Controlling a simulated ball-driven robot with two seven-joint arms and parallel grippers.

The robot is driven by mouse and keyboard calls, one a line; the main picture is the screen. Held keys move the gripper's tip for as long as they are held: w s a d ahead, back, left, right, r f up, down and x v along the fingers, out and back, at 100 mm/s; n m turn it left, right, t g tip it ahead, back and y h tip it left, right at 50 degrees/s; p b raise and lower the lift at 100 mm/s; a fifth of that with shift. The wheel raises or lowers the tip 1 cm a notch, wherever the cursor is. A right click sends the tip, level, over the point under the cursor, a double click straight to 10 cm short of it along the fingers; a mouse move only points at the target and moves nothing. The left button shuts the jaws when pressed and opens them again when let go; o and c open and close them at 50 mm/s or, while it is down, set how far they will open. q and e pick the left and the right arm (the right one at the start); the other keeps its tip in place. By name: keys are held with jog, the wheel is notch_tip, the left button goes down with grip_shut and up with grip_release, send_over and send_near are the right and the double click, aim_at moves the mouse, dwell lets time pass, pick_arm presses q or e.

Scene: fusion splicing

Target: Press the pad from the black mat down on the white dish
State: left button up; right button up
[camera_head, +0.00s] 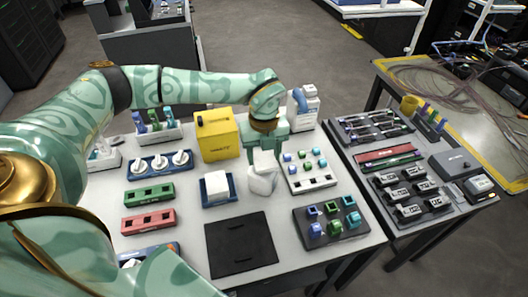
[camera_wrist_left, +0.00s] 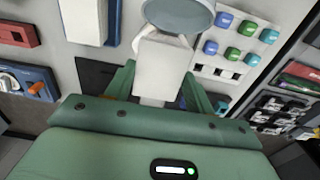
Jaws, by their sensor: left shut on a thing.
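My left gripper (camera_head: 263,157) points down over the middle of the table, and its fingers also show in the wrist view (camera_wrist_left: 160,88). It is shut on a white block-like pad (camera_wrist_left: 160,65), which also shows below the fingers in the head view (camera_head: 263,162). A white rounded piece (camera_head: 262,183), perhaps the dish, shows right under the pad. A pale grey-blue round disc (camera_wrist_left: 180,14) is at the top of the wrist view, just beyond the pad. I cannot tell whether the pad touches either. The black mat (camera_head: 240,245) lies at the front with no pad on it.
A blue tray with a white block (camera_head: 216,186) is left of the gripper, and a yellow box (camera_head: 218,135) stands behind. A white board with coloured caps (camera_head: 308,168) is close on the right. A black tray (camera_head: 331,220) is front right.

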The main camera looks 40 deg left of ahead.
aim_at(264, 158)
pick_arm(q)
jog(key=shift+f, duration=0.45)
jog(key=shift+r, duration=0.1)
notch_tip(264, 158, up, 6)
jog(key=p, duration=0.5)
jog(key=shift+p, duration=0.35)
dwell(0.5)
